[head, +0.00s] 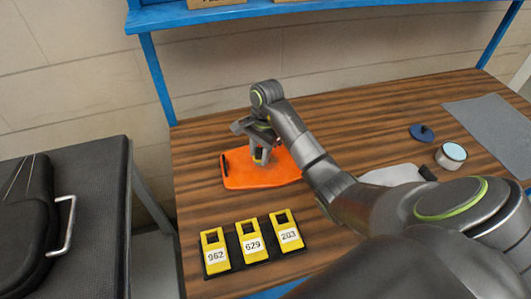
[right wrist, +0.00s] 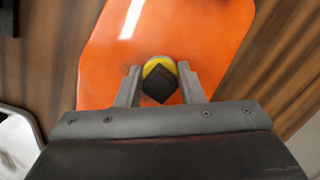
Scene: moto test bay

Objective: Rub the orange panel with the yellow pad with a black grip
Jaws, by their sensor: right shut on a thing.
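The orange panel (head: 237,178) lies flat on the wooden bench, left of its middle. My right gripper (head: 261,158) is over the panel and points down at it. It is shut on the black grip of the yellow pad (head: 259,161). In the right wrist view the black grip (right wrist: 159,86) sits between the two fingers, with the pad's yellow edge showing around it and the orange panel (right wrist: 195,40) beneath. I cannot tell for sure whether the pad touches the panel. My left gripper is not in view.
Several yellow numbered blocks (head: 252,244) stand in a black holder at the front of the bench (head: 210,140). A blue disc (head: 422,132), a round tin (head: 451,155) and a grey mat (head: 490,120) are at right. A pale plate (head: 390,175) lies partly behind my arm.

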